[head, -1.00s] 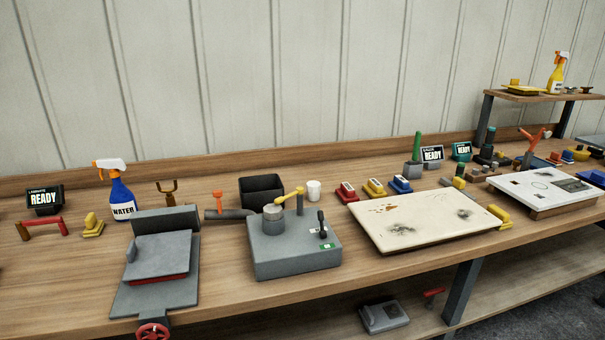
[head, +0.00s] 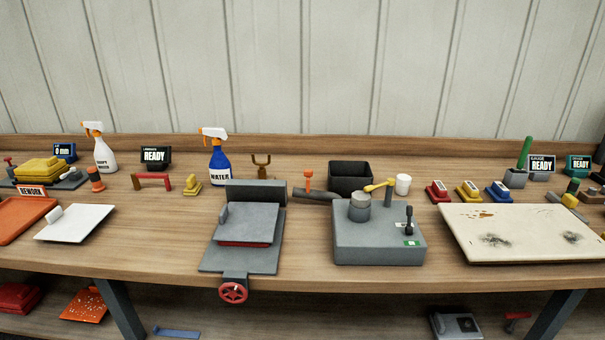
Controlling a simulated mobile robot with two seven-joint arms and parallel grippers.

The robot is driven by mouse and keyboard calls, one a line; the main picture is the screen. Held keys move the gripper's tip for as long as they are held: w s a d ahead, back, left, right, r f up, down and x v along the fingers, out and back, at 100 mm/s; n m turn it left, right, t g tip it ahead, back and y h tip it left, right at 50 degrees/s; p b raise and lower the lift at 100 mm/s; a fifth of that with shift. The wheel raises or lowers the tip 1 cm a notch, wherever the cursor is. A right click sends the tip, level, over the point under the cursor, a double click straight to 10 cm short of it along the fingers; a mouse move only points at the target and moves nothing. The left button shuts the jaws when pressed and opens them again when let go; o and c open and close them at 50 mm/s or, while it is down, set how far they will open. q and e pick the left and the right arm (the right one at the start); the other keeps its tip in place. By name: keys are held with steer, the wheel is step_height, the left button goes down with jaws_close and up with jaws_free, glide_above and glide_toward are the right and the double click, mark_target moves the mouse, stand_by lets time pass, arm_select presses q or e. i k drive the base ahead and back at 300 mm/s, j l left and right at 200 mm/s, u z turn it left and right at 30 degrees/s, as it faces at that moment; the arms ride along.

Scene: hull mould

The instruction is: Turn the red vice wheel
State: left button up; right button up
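The red vice wheel (head: 233,292) hangs at the front edge of the bench, below the grey vice (head: 236,258). Its spoked face points towards me. The vice stands on the wooden bench with a raised grey back block (head: 256,192). A grey plate (head: 247,222) lies on the vice, with a red strip showing under its front edge. Neither of my grippers shows in the head view.
A grey machine box (head: 378,245) stands right of the vice, and a pale stained panel (head: 525,230) lies further right. A white plate (head: 75,222) lies to the left. Blue water spray bottle (head: 220,168) stands behind. Bench surface between white plate and vice is clear.

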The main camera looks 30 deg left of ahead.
mark_target(233, 289)
steer(key=u, duration=1.55)
steer(key=i+l, duration=0.1)
steer(key=l, duration=0.2)
steer(key=i+l, duration=0.1)
steer(key=l, duration=0.25)
steer(key=i+l, duration=0.15)
steer(key=l, duration=0.15)
steer(key=i+l, duration=0.1)
steer(key=l, duration=0.25)
steer(key=l+u, duration=0.2)
steer(key=u, duration=0.25)
steer(key=i+l+u, duration=0.1)
steer(key=l+u, duration=0.15)
steer(key=u, duration=0.25)
